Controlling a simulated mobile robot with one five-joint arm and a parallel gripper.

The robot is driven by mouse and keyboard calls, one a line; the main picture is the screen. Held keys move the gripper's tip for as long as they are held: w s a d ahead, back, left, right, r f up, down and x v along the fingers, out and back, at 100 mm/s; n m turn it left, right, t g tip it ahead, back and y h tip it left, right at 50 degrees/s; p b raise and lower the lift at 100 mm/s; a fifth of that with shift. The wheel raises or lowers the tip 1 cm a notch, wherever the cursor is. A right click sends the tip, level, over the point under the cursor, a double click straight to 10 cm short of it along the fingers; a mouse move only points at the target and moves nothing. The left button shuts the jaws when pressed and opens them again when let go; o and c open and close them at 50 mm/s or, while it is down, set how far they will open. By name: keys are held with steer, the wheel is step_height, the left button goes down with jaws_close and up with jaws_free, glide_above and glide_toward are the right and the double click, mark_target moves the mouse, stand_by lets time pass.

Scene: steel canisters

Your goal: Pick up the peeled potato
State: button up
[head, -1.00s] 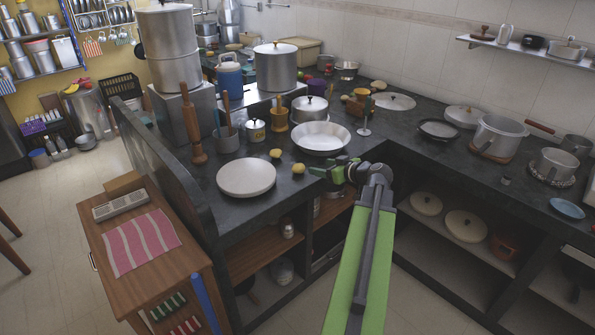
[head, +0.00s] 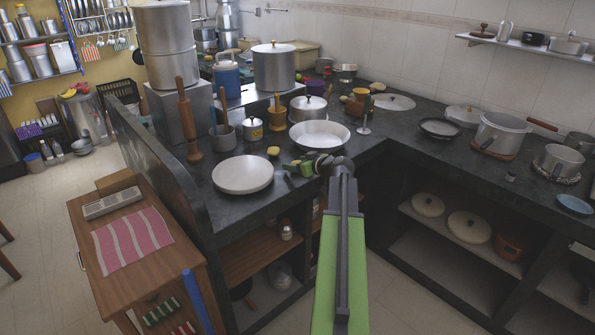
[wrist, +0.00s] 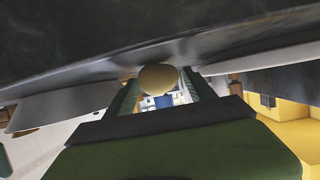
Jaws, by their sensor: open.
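A pale yellow, rounded potato (wrist: 158,77) shows in the wrist view between the two green fingers of my gripper (wrist: 160,88). The fingers are spread to either side of it, and I cannot tell whether either touches it. In the head view my gripper (head: 289,169) is low over the dark counter, right of the white plate.
A white round plate (head: 243,175) lies left of my gripper, and a wide pale bowl (head: 319,134) stands behind it.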

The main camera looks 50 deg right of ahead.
jaws_close()
stand_by(0.4)
steer(key=shift+r+p, duration=0.55)
steer(key=shift+p, duration=0.1)
step_height(320, 180, up, 4)
steer(key=p, duration=0.4)
steer(key=s+d+r+p, duration=0.6)
steer(key=s+d, duration=0.1)
steer(key=s, duration=0.2)
